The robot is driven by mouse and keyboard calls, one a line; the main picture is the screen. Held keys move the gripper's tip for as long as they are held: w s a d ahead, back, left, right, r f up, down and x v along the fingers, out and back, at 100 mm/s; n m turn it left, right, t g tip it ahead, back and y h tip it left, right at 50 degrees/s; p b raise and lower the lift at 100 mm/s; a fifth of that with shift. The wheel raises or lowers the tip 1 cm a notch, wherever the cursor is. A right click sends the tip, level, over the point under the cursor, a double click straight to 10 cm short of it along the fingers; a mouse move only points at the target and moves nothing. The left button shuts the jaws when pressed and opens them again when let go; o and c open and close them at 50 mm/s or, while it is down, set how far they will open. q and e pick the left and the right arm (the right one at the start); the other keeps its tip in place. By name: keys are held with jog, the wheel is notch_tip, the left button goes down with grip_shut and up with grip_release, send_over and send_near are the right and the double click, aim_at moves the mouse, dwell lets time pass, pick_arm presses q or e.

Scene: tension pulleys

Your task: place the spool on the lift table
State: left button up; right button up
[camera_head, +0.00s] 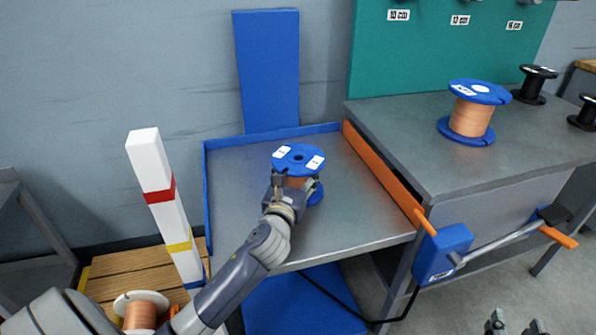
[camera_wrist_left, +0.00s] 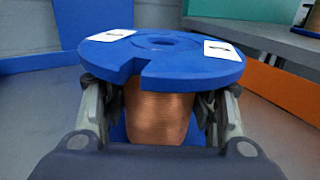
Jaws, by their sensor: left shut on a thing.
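A spool with blue flanges, copper wire and white labels (camera_head: 298,158) is upright over the middle of the lift table (camera_head: 235,185), a grey top with a blue rim. I cannot tell whether its lower flange touches the top. My left gripper (camera_head: 287,187) is shut on this spool, with one finger on each side of the copper winding below the upper flange; the spool also fills the left wrist view (camera_wrist_left: 160,115). The gripper hides part of the lower flange. My right gripper (camera_head: 515,326) is at the bottom right edge, open and empty, its fingertips apart.
A grey bench (camera_head: 420,130) with an orange edge stands right of the lift table, holding another blue copper spool (camera_head: 471,118) and black spools (camera_head: 534,84). A striped post (camera_head: 165,205) and a pallet (camera_head: 115,272) with a white spool (camera_head: 140,312) are at left.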

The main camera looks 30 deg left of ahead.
pick_arm(q)
jog(key=o, duration=1.7)
jog(key=shift+c, duration=0.2)
pick_arm(e)
jog(key=shift+r, duration=0.1)
pick_arm(q)
jog(key=shift+s+d, duration=0.1)
jog(key=shift+s, duration=0.1)
jog(key=p+v, duration=0.1)
jog(key=v, duration=1)
jog(key=shift+s+r+p, duration=0.1)
jog(key=shift+s+p, duration=0.25)
jog(key=shift+p, duration=0.05)
pick_arm(e)
jog(key=s+d+f+g+h, duration=0.1)
jog(key=s+d+f+g, duration=0.1)
jog(key=f, duration=0.5)
jog(key=s+g, duration=0.1)
jog(key=g, duration=0.1)
jog(key=shift+s+f+g+h, duration=0.25)
jog(key=shift+f+g+h, duration=0.05)
jog(key=shift+f, duration=0.05)
